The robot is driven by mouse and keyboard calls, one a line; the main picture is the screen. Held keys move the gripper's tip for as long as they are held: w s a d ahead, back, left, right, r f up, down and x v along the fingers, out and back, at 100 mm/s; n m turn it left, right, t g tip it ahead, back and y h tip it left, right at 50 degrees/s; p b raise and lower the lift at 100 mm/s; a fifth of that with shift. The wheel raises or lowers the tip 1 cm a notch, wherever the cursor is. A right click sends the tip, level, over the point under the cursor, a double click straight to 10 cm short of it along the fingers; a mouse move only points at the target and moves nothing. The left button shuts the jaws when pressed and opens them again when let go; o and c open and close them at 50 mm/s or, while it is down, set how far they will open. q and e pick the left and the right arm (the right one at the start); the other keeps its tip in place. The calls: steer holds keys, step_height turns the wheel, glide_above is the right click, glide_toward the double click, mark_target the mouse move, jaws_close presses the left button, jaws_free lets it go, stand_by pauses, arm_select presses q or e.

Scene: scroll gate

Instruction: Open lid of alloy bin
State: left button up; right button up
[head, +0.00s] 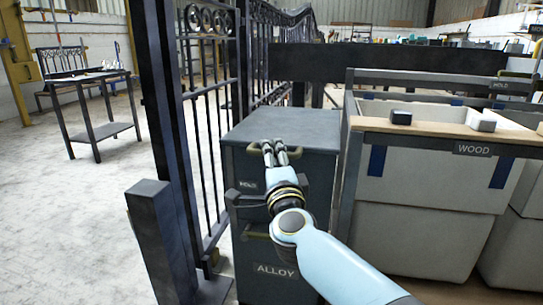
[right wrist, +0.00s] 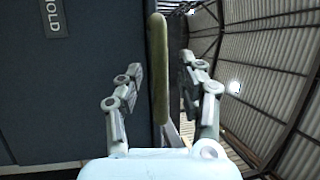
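The alloy bin (head: 285,275) is a dark grey box with an ALLOY label low on its front. Its lid (head: 290,123) lies flat and closed on top. A dull brass bar handle (head: 253,151) runs along the front upper edge, partly hidden by my right gripper (head: 275,152). In the right wrist view the handle (right wrist: 158,70) stands between the two fingers of the right gripper (right wrist: 160,80). The fingers are open, with a gap on each side of the bar. My left gripper is not in view.
A black iron gate (head: 205,110) and a post (head: 160,235) stand close left of the bin. A crate labelled WOOD (head: 430,180) stands to the right, with small blocks on its board. A table (head: 90,80) stands far left on clear floor.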

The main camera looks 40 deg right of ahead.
steer(key=shift+w+d+r, duration=0.15)
steer(key=shift+w+d, duration=0.1)
steer(key=shift+w, duration=0.3)
jaws_close()
